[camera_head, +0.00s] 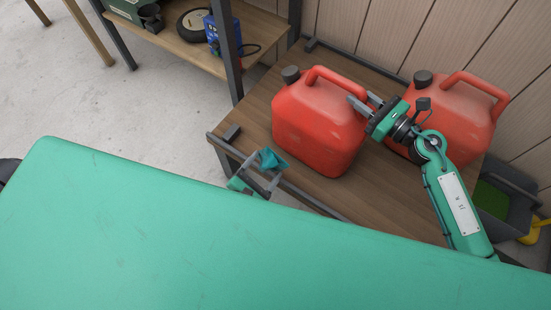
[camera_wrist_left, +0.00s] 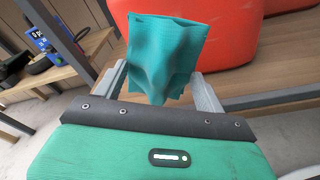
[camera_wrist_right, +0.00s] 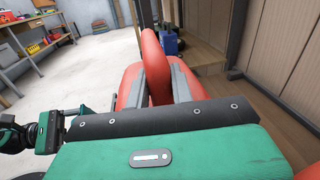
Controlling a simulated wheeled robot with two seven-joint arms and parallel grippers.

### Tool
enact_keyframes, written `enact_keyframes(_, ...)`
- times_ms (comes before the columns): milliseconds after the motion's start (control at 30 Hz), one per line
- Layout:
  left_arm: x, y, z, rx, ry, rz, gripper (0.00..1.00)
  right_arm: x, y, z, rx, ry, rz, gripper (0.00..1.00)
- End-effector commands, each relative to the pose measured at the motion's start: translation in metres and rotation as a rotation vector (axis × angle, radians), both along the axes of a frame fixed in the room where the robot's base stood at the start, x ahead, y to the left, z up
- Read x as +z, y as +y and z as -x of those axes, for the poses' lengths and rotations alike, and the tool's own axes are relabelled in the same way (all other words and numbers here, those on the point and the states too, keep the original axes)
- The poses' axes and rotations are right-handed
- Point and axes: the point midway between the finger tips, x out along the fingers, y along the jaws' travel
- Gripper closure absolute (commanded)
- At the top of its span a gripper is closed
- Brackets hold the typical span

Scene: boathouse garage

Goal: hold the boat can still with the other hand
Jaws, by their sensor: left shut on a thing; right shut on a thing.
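Two red jerry cans with black caps stand upright on a wooden shelf; no marking tells me which is the boat can. My right gripper (camera_head: 366,102) is shut on the handle of the left can (camera_head: 315,125). In the right wrist view the handle (camera_wrist_right: 156,65) passes between the fingers. The right can (camera_head: 450,118) is partly hidden behind my right arm. My left gripper (camera_head: 262,180) is shut on a crumpled teal cloth (camera_head: 271,160), in front of the left can and apart from it. The cloth (camera_wrist_left: 165,55) also shows in the left wrist view.
A dark metal rail (camera_head: 310,195) runs along the shelf's front edge. A wooden wall (camera_head: 385,35) stands behind. Another shelf at the back holds a blue box (camera_head: 222,32) and a wheel (camera_head: 192,25). A grey bin (camera_head: 512,212) sits at the right. Bare floor lies at the left.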

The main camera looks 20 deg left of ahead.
Motion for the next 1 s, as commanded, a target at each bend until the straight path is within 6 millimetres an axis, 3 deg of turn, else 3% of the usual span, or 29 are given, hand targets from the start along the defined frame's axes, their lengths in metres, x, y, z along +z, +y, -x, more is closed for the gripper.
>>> enact_keyframes(267, 0.001, -0.001, -0.006, -0.001, 0.000, 0.001, 0.51, -0.004, 0.002, 0.002, 0.006, 0.005, 0.003, 1.00)
enact_keyframes(700, 0.013, -0.012, -0.051, -0.022, 0.003, 0.001, 0.51, -0.004, 0.002, 0.002, 0.006, 0.005, 0.003, 1.00)
enact_keyframes(1000, 0.017, -0.016, -0.068, -0.034, 0.005, -0.003, 0.51, -0.004, 0.002, 0.002, 0.006, 0.005, 0.003, 1.00)
